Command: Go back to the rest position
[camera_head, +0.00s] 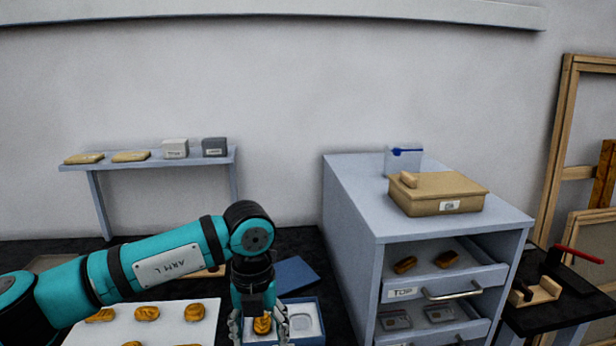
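My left arm comes in from the left, and its gripper (259,330) points down over a blue open box (318,325). Its fingers are spread, one on each side of a gold fragment (262,325) in the box's left part. A gap shows between the fragment and the fingers; the fingertips are partly cut off by the lower edge. The box's right part holds a pale empty-looking recess (302,318). My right gripper is not in view.
A white tray (170,325) with several gold fragments lies left of the box. A dark blue lid (295,274) lies behind it. A grey drawer cabinet (350,210) stands close on the right, its top drawer (480,277) open, a tan case (438,190) on top. A shelf (200,160) stands behind.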

